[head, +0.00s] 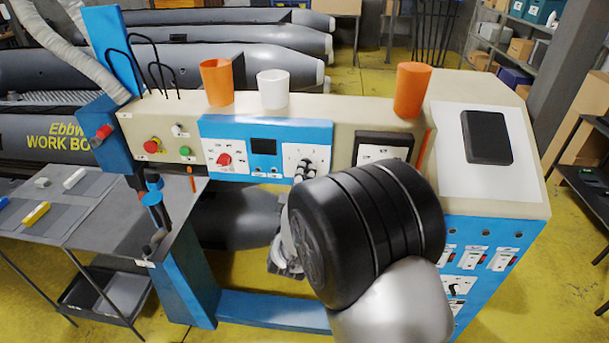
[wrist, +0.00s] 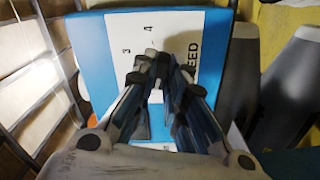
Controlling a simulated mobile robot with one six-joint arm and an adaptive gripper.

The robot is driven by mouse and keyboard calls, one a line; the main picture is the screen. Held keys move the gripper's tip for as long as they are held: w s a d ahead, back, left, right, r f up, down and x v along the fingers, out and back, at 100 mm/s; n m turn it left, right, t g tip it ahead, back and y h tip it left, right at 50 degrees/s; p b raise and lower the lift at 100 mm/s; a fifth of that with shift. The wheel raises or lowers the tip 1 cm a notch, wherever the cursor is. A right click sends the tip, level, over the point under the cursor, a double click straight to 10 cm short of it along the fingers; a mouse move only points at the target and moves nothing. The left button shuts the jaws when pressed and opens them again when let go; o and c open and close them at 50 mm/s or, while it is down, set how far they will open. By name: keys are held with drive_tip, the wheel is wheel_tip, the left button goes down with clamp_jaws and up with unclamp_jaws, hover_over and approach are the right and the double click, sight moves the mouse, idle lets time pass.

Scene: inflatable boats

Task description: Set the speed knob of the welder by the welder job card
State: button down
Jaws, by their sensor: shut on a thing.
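The welder (head: 345,105) is a cream and blue machine in the middle of the head view. Its speed knob (wrist: 151,53) sits on a white dial plate with the numbers 3 and 4 and the letters "EED" in the wrist view. My gripper (wrist: 160,68) is closed around the knob, and its fingers hide most of it. In the head view my gripper (head: 303,172) is at the white dial on the blue panel, partly hidden by my arm. I cannot make out a job card for certain; a black-framed panel (head: 392,139) is partly hidden by my arm.
Orange cups (head: 216,83) and a white cup (head: 273,89) stand on top of the welder. A red selector (head: 224,159) is left of the gripper. A black tablet-like object (head: 486,137) lies on the right top. A grey side table (head: 80,208) is at left.

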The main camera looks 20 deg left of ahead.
drive_tip(key=shift+b, duration=0.35)
drive_tip(key=shift+a+m+b, duration=0.15)
drive_tip(key=shift+m+b, duration=8.75)
drive_tip(key=shift+m, duration=0.9)
drive_tip(key=c, duration=1.6)
unclamp_jaws()
drive_tip(key=shift+s, duration=0.15)
